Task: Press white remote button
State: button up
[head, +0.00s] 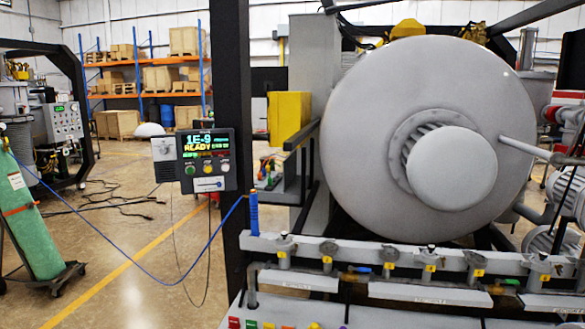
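The remote (206,162) is a dark control box mounted on the black upright post, left of centre. Its screen (207,143) shows "1E-9" and "READY". Below the screen is a row of round buttons: a green button (190,170), a yellow button (207,169) and, at the right end, the white button (225,167). A light slot or bar (208,185) lies under the row. Whether the white button is pressed in is too small to tell. My gripper is not in view, and nothing covers the front of the remote.
The furnace's large grey round door (375,130) fills the right. A grey rail with valves (430,262) crosses in front below it. The black post (232,60) stands beside the remote. A blue hose (135,283) sags from the green cylinder (35,215).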

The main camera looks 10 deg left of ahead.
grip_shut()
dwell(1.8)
